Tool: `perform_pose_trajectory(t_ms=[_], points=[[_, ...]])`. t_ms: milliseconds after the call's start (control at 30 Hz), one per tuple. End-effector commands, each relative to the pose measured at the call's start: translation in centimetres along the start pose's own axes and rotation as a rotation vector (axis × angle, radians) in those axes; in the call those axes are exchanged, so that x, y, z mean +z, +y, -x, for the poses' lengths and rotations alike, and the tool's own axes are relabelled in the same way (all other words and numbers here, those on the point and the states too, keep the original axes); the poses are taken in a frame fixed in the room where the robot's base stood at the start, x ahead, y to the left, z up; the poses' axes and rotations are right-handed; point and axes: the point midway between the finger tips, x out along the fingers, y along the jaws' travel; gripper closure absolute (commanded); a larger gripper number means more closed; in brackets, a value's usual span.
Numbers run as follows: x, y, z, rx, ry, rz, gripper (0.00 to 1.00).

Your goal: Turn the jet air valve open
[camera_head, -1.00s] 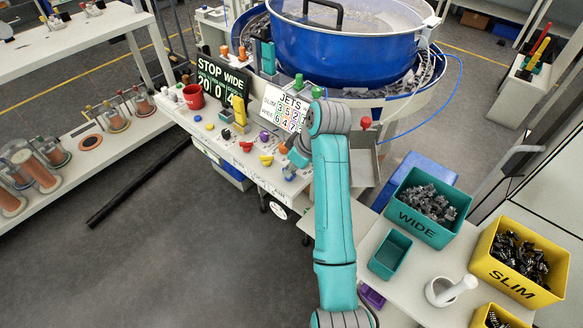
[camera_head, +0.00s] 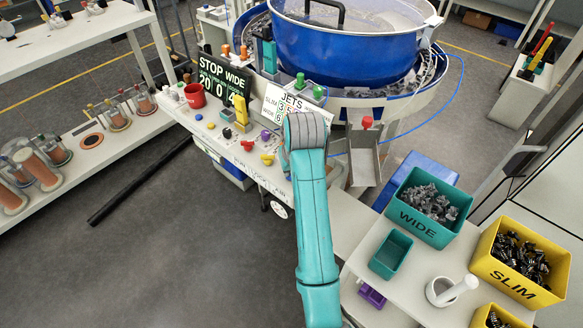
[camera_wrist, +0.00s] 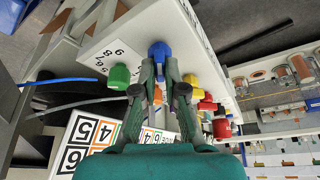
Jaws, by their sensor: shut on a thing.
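In the wrist view a blue knob (camera_wrist: 160,51) stands on the white panel beside a printed number scale, which fits the jet air valve. My gripper (camera_wrist: 159,72) is shut on the blue knob, one dark green finger on each side of it. The knob's exact turn angle is hard to read. In the head view my arm covers both the gripper and this knob.
A green knob (camera_wrist: 119,77) sits close left of the fingers, with yellow and red knobs to the right. The numbered JETS card (camera_head: 292,104) stands behind. A grey chute (camera_head: 364,156) lies right of my arm, near the blue bowl (camera_head: 345,40).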

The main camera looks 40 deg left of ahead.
Motion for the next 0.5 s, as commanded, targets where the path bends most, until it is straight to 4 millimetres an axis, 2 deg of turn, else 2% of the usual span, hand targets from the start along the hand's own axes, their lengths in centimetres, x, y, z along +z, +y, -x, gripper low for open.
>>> perform_pose_trajectory(t_ms=[200, 500], points=[[0.06, -0.17, -0.03, 0.051, -0.002, -0.123, 1.0], [0.07, -0.15, -0.04, 0.088, -0.003, -0.21, 1.0]])
